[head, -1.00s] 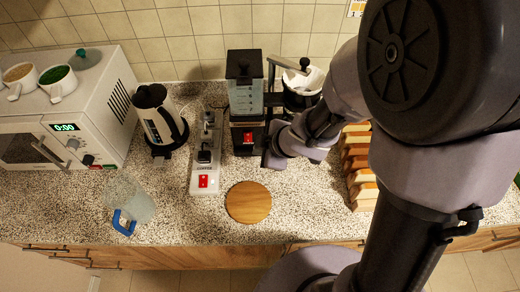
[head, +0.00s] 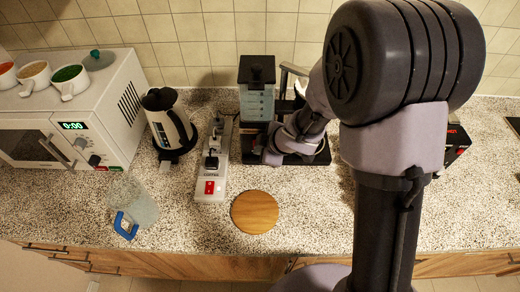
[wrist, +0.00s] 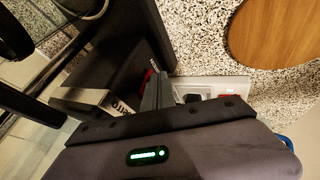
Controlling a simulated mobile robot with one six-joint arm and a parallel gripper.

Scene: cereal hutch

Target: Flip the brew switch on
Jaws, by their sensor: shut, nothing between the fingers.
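The coffee maker (head: 257,103) stands against the tiled wall, with a clear water tank on its left and a black body. My gripper (head: 268,155) is at the front of its lower left part and hides its red brew switch in the head view. In the wrist view my shut, empty fingers (wrist: 157,90) lie close beside the black body. A sliver of the red brew switch (wrist: 148,75) shows just left of the fingertips. I cannot tell whether they touch it, nor which way the switch is set.
A power strip (head: 222,150) with its own red switch (head: 209,187) lies just left of the coffee maker. A round wooden board (head: 255,212) is in front. A kettle (head: 170,120), glass jug (head: 138,205) and microwave (head: 115,120) stand further left.

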